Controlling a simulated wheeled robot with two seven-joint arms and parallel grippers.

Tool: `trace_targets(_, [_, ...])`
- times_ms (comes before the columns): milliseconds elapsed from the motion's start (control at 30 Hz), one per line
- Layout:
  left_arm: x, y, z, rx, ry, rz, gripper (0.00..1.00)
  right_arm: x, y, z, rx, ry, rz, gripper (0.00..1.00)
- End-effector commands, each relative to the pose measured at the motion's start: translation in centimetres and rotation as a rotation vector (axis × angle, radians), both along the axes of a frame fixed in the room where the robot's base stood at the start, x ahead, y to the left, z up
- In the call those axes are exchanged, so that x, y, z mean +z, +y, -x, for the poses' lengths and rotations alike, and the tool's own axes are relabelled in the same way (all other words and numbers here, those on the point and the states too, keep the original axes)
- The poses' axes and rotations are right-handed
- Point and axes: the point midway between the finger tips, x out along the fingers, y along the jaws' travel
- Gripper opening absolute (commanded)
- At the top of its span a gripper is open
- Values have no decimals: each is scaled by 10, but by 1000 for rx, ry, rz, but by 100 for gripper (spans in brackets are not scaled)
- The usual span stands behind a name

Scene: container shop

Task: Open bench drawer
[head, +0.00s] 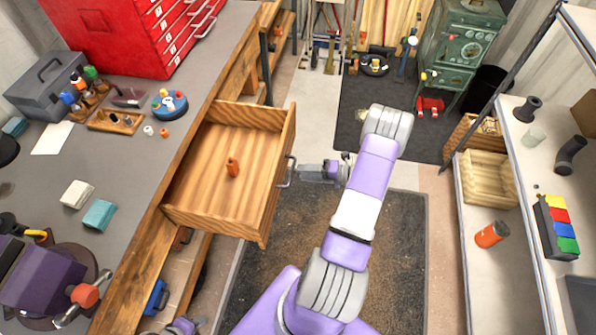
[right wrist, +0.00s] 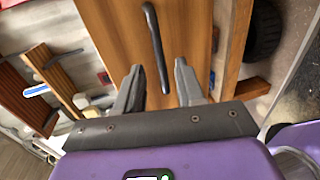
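The wooden bench drawer (head: 222,165) stands pulled well out from the workbench (head: 142,262), with a small orange object (head: 233,167) lying inside. Its dark bar handle (head: 286,171) is on the drawer front and also shows in the right wrist view (right wrist: 155,45). My right gripper (head: 304,171) is just right of the handle. In the right wrist view, its two fingers (right wrist: 158,72) are apart on either side of the handle's near end, and neither clearly touches it. What seems to be my left gripper (head: 183,326) shows only partly at the bottom edge; its fingers are unclear.
A red tool chest (head: 115,35), a grey toolbox (head: 55,85) and small items stand on the bench top. A shelf with a wooden crate (head: 486,178) and an orange can (head: 491,235) is at right. The dark floor mat (head: 400,240) is clear of objects.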

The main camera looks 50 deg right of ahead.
Motion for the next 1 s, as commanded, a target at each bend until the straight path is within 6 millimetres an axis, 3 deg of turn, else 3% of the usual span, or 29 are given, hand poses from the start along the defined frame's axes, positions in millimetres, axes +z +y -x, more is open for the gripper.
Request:
trace_targets(100, [2,0,0,0,0,0,43,4,-10,18,-3,1,2,38])
trace_targets(300, [3,0,0,0,0,0,43,8,-17,33,-1,0,2,38])
trace_targets(1000, [3,0,0,0,0,0,43,8,-17,34,0,1,0,38])
